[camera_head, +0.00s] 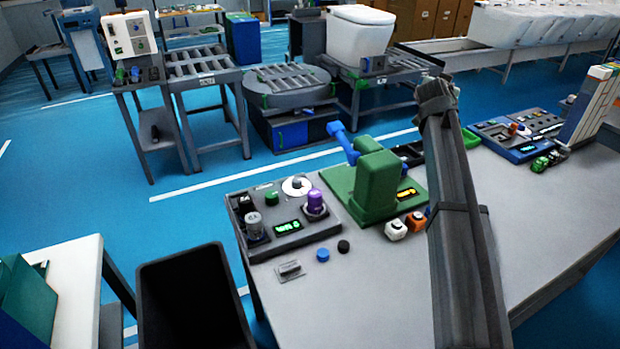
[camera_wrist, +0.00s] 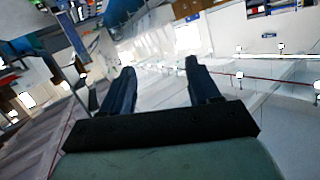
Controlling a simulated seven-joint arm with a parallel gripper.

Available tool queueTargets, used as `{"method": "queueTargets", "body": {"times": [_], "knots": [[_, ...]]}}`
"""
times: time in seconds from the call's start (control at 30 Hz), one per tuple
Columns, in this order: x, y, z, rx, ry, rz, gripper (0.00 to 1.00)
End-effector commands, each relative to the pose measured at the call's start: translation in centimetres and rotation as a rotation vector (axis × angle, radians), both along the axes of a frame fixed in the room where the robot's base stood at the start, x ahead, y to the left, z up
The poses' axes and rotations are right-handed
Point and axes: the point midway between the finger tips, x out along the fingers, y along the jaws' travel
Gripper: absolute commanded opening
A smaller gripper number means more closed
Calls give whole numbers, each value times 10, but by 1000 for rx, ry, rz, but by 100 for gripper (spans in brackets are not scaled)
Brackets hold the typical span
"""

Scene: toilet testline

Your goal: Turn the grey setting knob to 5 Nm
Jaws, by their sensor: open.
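A grey knob (camera_head: 254,224) stands at the front left of a dark control panel (camera_head: 268,244) on the near end of the grey table in the head view. Its pointer and scale are too small to read. A lit green display (camera_head: 289,226) sits to its right, its digits unclear. My gripper (camera_wrist: 160,67) shows in the wrist view with its two dark fingers apart and nothing between them. In the head view my arm rises at the right of the panel, well apart from the knob; the fingers cannot be made out there. The knob is not recognisable in the wrist view.
The panel also carries a black knob (camera_head: 245,203), a green knob (camera_head: 271,198), a white dial (camera_head: 297,185) and a purple knob (camera_head: 316,201). A green fixture (camera_head: 377,187) with a blue lever (camera_head: 344,143) stands right of it. A black bin (camera_head: 193,300) stands left of the table.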

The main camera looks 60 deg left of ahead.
Motion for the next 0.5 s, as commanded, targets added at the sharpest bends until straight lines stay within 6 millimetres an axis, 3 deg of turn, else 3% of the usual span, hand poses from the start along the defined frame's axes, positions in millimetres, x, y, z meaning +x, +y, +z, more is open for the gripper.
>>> {"method": "queueTargets", "body": {"times": [0.03,0.2,0.4,0.5], "knots": [[-28,27,-4,-21,6,43,61],[-116,94,-17,-94,21,179,61],[-226,159,-32,-178,26,340,61],[-274,181,-39,-218,27,410,61]]}}
